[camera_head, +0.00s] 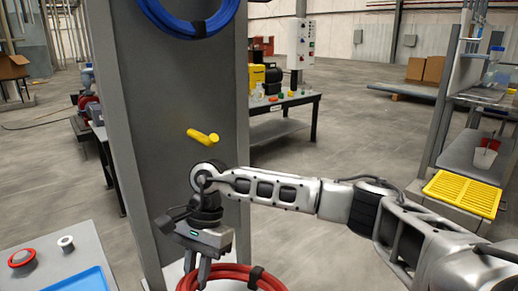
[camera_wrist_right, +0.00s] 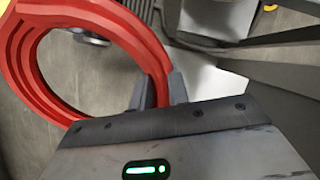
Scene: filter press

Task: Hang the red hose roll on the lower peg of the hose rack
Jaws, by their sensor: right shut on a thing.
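The red hose roll (camera_head: 240,279) is at the bottom of the head view, cut off by the frame edge, with a dark strap on it. My right gripper (camera_head: 197,279) points down and is shut on the roll's rim. In the right wrist view the roll (camera_wrist_right: 30,85) fills the upper left, and the gripper fingers (camera_wrist_right: 158,92) close on its right side. The hose rack (camera_head: 170,90) is a grey upright panel. Its yellow lower peg (camera_head: 203,137) sticks out bare, above the gripper and roll. My left gripper is not in view.
A blue hose roll (camera_head: 190,22) hangs higher on the rack. A grey table with a red button (camera_head: 22,258), a small white spool (camera_head: 66,243) and a blue tray (camera_head: 75,281) stands at lower left. A workbench (camera_head: 280,106) is behind the rack. A yellow grate (camera_head: 463,193) lies at right.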

